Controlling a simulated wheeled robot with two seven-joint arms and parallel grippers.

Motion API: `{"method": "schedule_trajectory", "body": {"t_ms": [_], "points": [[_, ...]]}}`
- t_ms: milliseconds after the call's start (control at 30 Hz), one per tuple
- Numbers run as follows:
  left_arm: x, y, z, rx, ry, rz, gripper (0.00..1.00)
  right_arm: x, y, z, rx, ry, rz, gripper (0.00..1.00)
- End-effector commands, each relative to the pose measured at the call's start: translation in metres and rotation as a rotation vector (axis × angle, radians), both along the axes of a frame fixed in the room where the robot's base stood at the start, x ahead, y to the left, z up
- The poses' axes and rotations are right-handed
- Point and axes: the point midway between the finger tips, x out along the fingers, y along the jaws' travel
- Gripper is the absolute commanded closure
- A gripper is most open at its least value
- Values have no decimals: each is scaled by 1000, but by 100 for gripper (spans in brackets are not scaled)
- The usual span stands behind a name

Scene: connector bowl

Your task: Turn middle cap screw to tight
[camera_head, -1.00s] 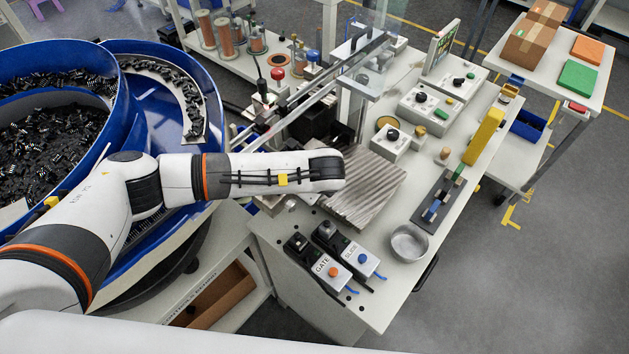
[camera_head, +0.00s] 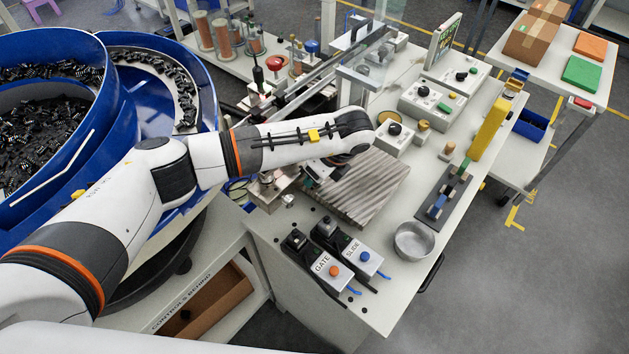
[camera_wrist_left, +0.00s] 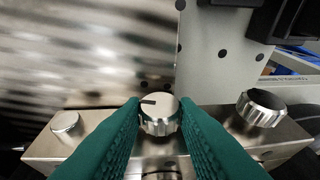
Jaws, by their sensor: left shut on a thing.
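The middle cap screw (camera_wrist_left: 159,115) is a silver knurled knob with a dark line on its top, standing on a metal block (camera_wrist_left: 100,150). My left gripper (camera_wrist_left: 160,110) has green ridged fingers, shut on the middle cap screw from both sides. A smooth low round cap (camera_wrist_left: 65,122) sits to the left on the block, and another knurled cap screw (camera_wrist_left: 260,108) sits to the right. In the head view the metal block (camera_head: 268,190) shows below my left forearm; the middle screw is not clearly visible there. My right gripper is not in view.
A ribbed metal plate (camera_head: 365,190) lies beside the block. The GATE box (camera_head: 327,272) and SLIDE box (camera_head: 358,257) stand in front, with a metal bowl (camera_head: 413,240) to their right. The blue feeder bowl (camera_head: 125,110) fills the left side.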

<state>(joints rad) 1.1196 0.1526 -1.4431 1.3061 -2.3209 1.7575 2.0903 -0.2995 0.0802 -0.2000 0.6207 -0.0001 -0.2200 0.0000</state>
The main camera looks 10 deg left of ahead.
Motion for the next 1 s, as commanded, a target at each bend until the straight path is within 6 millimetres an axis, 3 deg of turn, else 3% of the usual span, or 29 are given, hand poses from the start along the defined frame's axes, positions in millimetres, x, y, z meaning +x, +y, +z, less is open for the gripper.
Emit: {"method": "schedule_trajectory", "body": {"t_ms": [33,300,933,967,1000], "points": [[1,-2,-4,18,24,0,96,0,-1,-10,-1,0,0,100],[3,-2,-3,97,141,0,96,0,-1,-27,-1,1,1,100],[4,-2,-1,129,190,-2,96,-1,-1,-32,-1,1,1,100],[4,-2,-1,129,190,-2,72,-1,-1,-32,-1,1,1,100],[4,-2,-1,129,190,-2,65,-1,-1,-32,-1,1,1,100]]}}
